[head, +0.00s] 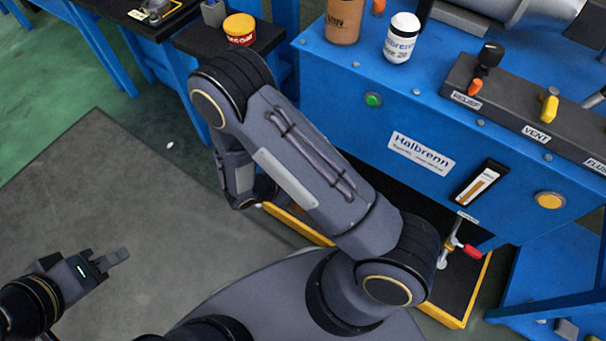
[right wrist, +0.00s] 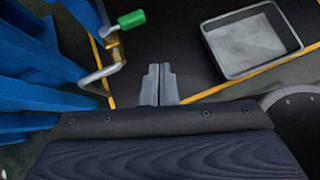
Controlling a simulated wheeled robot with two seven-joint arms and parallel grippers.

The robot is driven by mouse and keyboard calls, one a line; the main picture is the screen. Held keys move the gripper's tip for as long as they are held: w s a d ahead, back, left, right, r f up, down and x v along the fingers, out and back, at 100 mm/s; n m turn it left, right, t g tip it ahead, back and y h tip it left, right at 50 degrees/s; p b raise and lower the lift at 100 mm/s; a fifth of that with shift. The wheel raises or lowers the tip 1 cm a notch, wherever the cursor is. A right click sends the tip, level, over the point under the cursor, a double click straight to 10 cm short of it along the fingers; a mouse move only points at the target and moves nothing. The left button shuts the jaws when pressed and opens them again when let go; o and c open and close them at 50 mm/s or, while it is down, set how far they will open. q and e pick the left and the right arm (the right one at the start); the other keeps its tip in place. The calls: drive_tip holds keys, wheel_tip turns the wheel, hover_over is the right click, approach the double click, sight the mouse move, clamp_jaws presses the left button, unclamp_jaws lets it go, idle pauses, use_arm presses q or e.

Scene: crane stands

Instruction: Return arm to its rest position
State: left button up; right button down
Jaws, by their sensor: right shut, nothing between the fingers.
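My right arm crosses the middle of the head view, bent at a high elbow with its forearm hanging down beside the blue bench; its fingers are hidden there. In the right wrist view my right gripper (right wrist: 158,85) is shut and empty, with its two grey fingers together. It is over a dark surface with yellow edges, and I see no contact. My left gripper (head: 112,260) is at the lower left of the head view, over the grey floor mat. Its fingers show nearly edge-on, so their opening is unclear, and I see nothing held.
The blue bench (head: 400,110) carries a brown cup (head: 343,22), a white jar (head: 401,40) and levers. A red-handled valve (head: 470,250) is low at its front. A grey tray (right wrist: 250,42) and green-handled valve (right wrist: 131,19) are near my right gripper. The mat (head: 110,190) is clear.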

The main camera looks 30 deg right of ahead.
drive_tip(key=shift+s+a+r, duration=0.25)
drive_tip(key=shift+a+r, duration=0.2)
drive_tip(key=s+d+r+m+t+y, duration=0.1)
drive_tip(key=s+r+m+y, duration=0.35)
drive_tip(key=r+m, duration=0.4)
drive_tip(key=s+d+r+m+t+y, duration=0.2)
drive_tip(key=s+r+m+y, duration=0.3)
drive_tip(key=r, duration=0.6)
drive_tip(key=s+d+r+m+t+y, duration=0.1)
drive_tip(key=s+r+m+y, duration=0.35)
drive_tip(key=r+m, duration=0.5)
wheel_tip(320, 180, up, 32)
drive_tip(key=n+h+p, duration=0.1)
drive_tip(key=p, duration=3.1)
drive_tip(key=shift+r, duration=0.2)
